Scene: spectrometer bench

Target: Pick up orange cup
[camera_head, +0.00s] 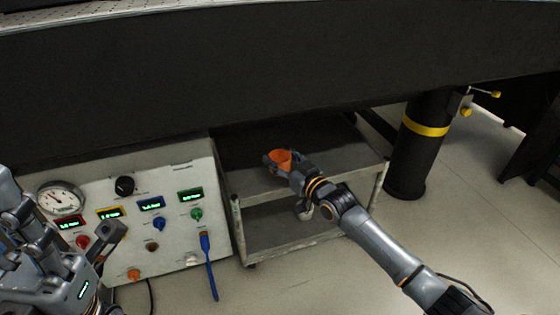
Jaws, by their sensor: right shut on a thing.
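The orange cup (281,158) is small and sits over the upper shelf of a grey cart. My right gripper (277,161) is at the cup, with its fingers around it, and is shut on it. The gripper and wrist hide part of the cup's lower side, so I cannot tell whether the cup touches the shelf. My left gripper (112,236) is at the lower left, in front of the control panel, with nothing visible in it. Its fingers are seen from an angle that does not show whether they are open.
The grey cart (300,246) has two shelves and stands under a dark bench (280,80). A white panel (180,236) with a gauge, displays and knobs is left of it. A black bench leg (414,160) with a yellow band stands right.

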